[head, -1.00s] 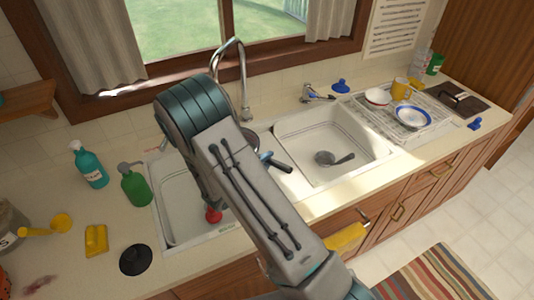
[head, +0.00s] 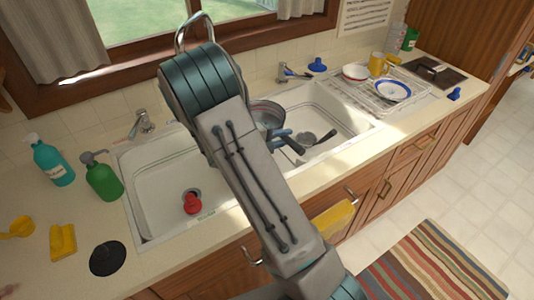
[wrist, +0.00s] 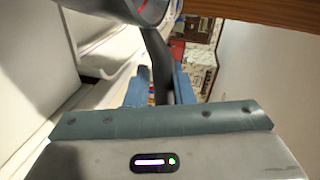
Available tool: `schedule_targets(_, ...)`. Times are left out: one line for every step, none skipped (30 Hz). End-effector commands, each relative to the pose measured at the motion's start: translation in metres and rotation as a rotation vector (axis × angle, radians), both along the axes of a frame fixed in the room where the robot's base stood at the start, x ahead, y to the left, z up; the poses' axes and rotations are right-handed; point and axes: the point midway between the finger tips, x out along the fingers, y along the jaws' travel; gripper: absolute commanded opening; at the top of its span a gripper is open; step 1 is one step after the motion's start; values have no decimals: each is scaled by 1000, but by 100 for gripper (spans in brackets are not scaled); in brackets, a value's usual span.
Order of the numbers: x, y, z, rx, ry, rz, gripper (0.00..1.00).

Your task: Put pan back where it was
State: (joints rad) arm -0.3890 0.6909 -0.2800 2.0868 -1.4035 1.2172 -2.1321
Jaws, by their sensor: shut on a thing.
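The grey metal pan (head: 268,112) shows partly behind my arm in the head view, above the left edge of the right sink basin. Its body also shows at the top of the wrist view (wrist: 150,9). My gripper (head: 286,140) is shut on the pan's dark handle (wrist: 160,62). The blue fingers (wrist: 160,88) lie on both sides of the handle in the wrist view. The pan is held up; its exact height over the sink cannot be told. My arm hides part of the pan and sink.
The left basin (head: 158,168) holds a red plunger-like thing (head: 193,203). The right basin (head: 345,112) holds a dark ladle (head: 318,139). A drying rack (head: 402,103) with dishes stands at right. A teal bottle (head: 53,163) and green bottle (head: 103,178) stand at left.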

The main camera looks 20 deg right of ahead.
Motion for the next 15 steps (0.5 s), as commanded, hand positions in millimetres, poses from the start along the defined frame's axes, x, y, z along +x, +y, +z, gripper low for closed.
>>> schedule_targets(2, 11, -4, -1, -2, 2, 0)
schedule_targets(2, 17, -8, -2, -2, 2, 0)
schedule_targets(2, 23, -12, -3, -1, 1, 0)
schedule_targets(3, 28, -14, -2, -2, 2, 0)
schedule_targets(3, 31, -17, -2, -3, 2, 0)
schedule_targets(4, 35, -20, -1, -3, 1, 0)
schedule_targets(4, 38, -21, -1, -4, -1, 0)
schedule_targets(4, 40, -22, -1, -5, -2, 0)
schedule_targets(4, 42, -24, -2, -4, -1, 0)
schedule_targets(4, 42, -25, -2, -4, -1, 0)
schedule_targets(3, 43, -26, -3, -3, -1, 0)
schedule_targets(3, 43, -29, -3, -2, -1, 0)
schedule_targets(3, 43, -31, -3, -1, -1, 0)
schedule_targets(3, 43, -34, -3, -1, -1, 0)
schedule_targets(3, 43, -40, -3, -1, -1, 0)
